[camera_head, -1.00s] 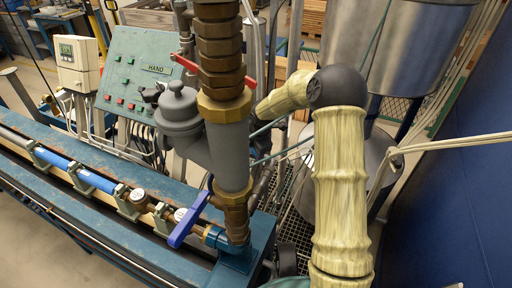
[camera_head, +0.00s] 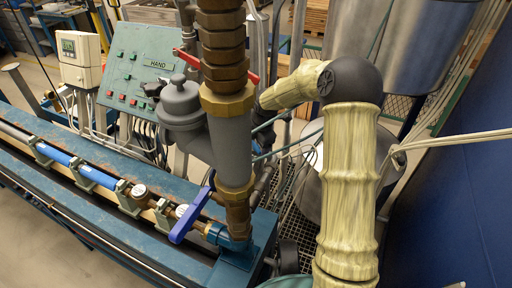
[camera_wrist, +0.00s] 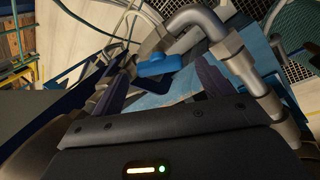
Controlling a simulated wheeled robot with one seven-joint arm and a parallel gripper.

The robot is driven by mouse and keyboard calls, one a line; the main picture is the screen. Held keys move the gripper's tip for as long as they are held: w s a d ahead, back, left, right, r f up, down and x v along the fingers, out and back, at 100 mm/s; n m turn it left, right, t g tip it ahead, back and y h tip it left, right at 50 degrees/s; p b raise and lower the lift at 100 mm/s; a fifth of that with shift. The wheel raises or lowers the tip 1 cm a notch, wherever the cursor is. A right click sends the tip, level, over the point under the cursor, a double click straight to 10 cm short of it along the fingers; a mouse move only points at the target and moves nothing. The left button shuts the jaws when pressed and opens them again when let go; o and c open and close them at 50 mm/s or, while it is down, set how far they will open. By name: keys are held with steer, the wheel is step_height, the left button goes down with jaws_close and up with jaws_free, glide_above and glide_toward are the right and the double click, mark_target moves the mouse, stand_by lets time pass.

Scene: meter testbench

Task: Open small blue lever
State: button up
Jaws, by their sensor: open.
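A small blue lever (camera_wrist: 158,65) shows in the wrist view, just beyond and between the fingers of my gripper (camera_wrist: 162,82). The fingers are dark, spread apart and empty. I cannot tell whether either one touches the lever. In the head view my gripper is hidden behind the thick vertical pipe, and I cannot make out the small lever there. A longer blue lever (camera_head: 188,218) slants beside the foot of that pipe.
A bent metal pipe (camera_wrist: 235,60) runs close on the right in the wrist view. A blue wall (camera_head: 455,190) bounds the right side.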

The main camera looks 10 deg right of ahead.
steer(key=b+v, duration=0.1)
steer(key=v, duration=0.8)
steer(key=shift+c, duration=0.5)
